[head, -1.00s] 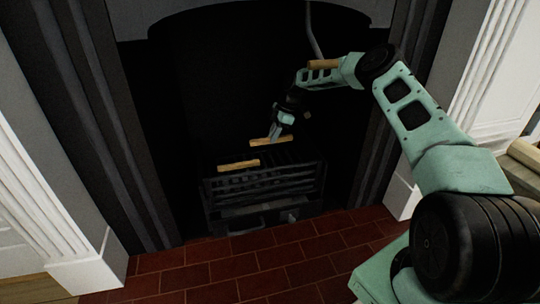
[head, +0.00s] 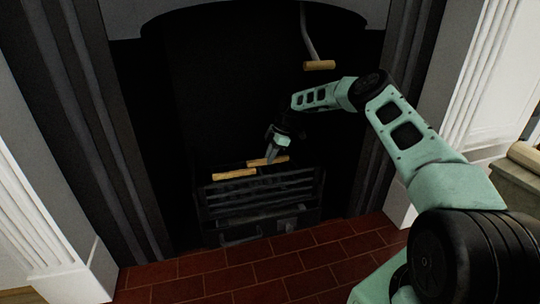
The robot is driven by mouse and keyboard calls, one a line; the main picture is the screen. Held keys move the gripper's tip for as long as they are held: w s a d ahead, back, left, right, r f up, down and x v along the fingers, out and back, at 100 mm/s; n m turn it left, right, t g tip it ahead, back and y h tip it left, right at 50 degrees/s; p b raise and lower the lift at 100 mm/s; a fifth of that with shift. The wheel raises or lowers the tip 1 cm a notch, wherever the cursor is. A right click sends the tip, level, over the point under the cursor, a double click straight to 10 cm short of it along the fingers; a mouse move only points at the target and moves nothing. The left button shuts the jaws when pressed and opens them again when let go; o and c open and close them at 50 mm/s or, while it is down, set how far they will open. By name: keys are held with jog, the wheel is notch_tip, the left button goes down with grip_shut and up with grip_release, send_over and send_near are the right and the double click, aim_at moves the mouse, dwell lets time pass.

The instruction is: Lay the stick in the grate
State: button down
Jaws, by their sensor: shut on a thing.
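My gripper (head: 271,156) is shut on a light wooden stick (head: 254,163), which lies roughly level across its fingertips. The stick is at the back right of the black grate (head: 262,186), just above or touching it; I cannot tell which. Another, similar stick (head: 234,175) lies on the left part of the grate, in front and to the left of the held one. The grate stands in the dark fireplace, and its inside is hard to make out.
A wooden handle on a metal rod (head: 319,65) hangs in the fireplace opening above my arm. Dark side walls and white surrounds flank the opening. The red brick hearth (head: 270,268) in front is clear. A log-like piece (head: 527,156) shows at the right edge.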

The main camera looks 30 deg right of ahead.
aim_at(277, 157)
jog(key=shift+f, duration=0.25)
jog(key=c, duration=1.3)
grip_release()
jog(key=shift+r, duration=0.15)
jog(key=shift+r, duration=0.25)
jog(key=p+v, duration=0.5)
jog(key=v, duration=0.3)
